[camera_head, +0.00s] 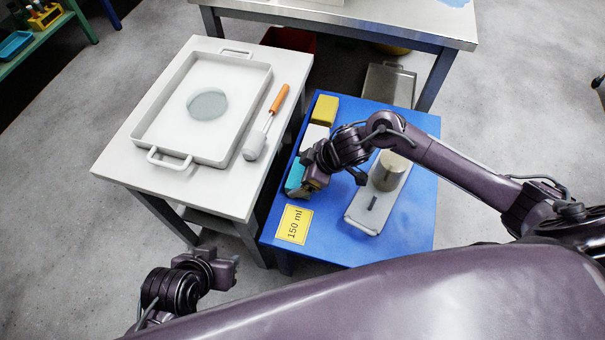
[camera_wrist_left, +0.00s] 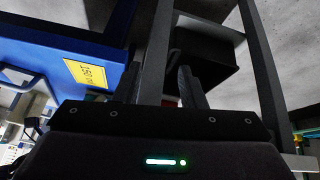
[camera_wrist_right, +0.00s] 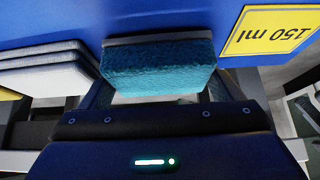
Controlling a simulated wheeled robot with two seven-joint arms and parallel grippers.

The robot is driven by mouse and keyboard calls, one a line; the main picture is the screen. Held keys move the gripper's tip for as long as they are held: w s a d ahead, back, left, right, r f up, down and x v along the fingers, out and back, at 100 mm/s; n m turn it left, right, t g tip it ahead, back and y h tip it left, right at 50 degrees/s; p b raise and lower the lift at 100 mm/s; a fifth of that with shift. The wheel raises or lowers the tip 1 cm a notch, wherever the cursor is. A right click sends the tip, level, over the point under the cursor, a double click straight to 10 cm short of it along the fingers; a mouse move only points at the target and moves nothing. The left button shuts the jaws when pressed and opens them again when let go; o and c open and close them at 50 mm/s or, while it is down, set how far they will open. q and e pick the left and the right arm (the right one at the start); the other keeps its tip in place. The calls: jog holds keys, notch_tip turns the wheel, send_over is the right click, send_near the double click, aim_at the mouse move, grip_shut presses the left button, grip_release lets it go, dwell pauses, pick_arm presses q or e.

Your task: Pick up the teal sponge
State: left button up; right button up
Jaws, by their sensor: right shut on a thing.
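The teal sponge (camera_head: 295,176) is at the left side of the blue table (camera_head: 419,190), near its front left corner, partly hidden by my right gripper (camera_head: 309,190). In the right wrist view the sponge (camera_wrist_right: 158,68) spans the space between the fingers of my right gripper (camera_wrist_right: 160,90), which is shut on it. I cannot tell whether the sponge touches the table. My left gripper (camera_head: 233,262) hangs low in front of the white table, away from the sponge. In the left wrist view its fingers (camera_wrist_left: 160,85) stand apart with nothing held between them.
A white sponge (camera_head: 313,136) and a yellow sponge (camera_head: 324,109) lie behind the teal one. A grey tray (camera_head: 366,222) with a beige cylinder stands to the right. A yellow "150 ml" label (camera_head: 294,224) lies in front. The white table (camera_head: 118,165) holds a white tray (camera_head: 152,124) and an orange-handled tool (camera_head: 279,98).

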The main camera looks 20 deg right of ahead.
pick_arm(q)
jog(key=s+a+r+n+g+y+p, duration=0.1)
jog(key=s+a+r+g+y+p, duration=0.2)
jog(key=a+p, duration=0.35)
notch_tip(320, 180, down, 6)
jog(key=w, duration=0.1)
jog(key=shift+a+f+n+g+p, duration=0.15)
jog(key=shift+a+n+g+p, duration=0.15)
jog(key=shift+g, duration=0.1)
pick_arm(e)
notch_tip(320, 180, up, 20)
jog(key=shift+f, duration=0.25)
